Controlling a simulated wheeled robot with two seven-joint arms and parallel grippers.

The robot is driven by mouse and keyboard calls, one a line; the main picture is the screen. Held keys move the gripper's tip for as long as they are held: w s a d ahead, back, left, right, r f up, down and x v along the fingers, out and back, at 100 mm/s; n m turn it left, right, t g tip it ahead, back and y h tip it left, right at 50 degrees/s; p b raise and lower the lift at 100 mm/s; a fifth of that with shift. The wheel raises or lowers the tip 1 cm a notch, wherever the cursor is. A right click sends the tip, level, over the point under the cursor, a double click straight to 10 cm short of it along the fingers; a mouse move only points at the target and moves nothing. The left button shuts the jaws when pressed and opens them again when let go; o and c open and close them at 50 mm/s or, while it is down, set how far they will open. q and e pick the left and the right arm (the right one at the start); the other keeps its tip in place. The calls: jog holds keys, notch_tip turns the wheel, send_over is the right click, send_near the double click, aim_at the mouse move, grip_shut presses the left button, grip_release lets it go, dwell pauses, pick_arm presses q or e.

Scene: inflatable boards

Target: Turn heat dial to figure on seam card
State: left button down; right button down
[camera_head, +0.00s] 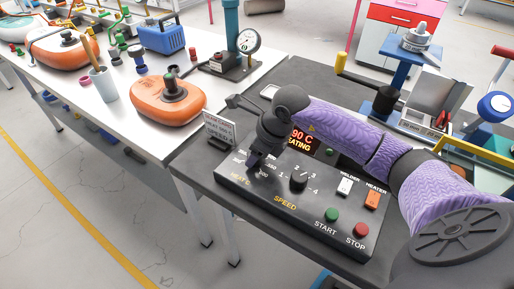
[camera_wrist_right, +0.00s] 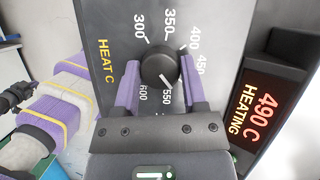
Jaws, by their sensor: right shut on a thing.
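The heat dial (camera_wrist_right: 158,68) is a round black knob on the dark control panel (camera_wrist_right: 105,25), ringed by white figures from 300 to 600. My right gripper (camera_wrist_right: 160,83) is shut on it, one purple finger on each side. In the head view my right gripper (camera_head: 256,163) reaches down over the panel's left end and hides most of the dial. I cannot read the dial's pointer clearly. The red display (camera_wrist_right: 260,112) reads 490 C HEATING. The seam card (camera_head: 219,128) stands upright behind the panel's left end; its print is too small to read.
An orange inflatable (camera_head: 150,103) lies on the white table to the left.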

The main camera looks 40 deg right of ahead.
jog(key=m+h+p, duration=0.1)
jog(key=m+p, duration=0.1)
jog(key=m, duration=0.1)
jog(key=shift+r+m+t, duration=0.15)
jog(key=shift+m+t, duration=0.15)
jog(key=shift+a+m+h, duration=0.1)
jog(key=shift+m+h, duration=0.3)
jog(key=shift+m, duration=0.3)
pick_arm(q)
jog(key=shift+t, duration=0.3)
jog(key=w+d+r, duration=0.2)
jog(key=r, duration=0.1)
jog(key=shift+p, duration=0.35)
jog(key=shift+s+a, duration=0.1)
jog(key=shift+s, duration=0.05)
pick_arm(e)
jog(key=shift+m, duration=0.3)
jog(key=c, duration=0.6)
grip_release()
pick_arm(q)
jog(key=shift+s+a, duration=0.3)
jog(key=shift+a, duration=0.15)
pick_arm(e)
jog(key=o, duration=0.5)
jog(key=shift+c, duration=0.2)
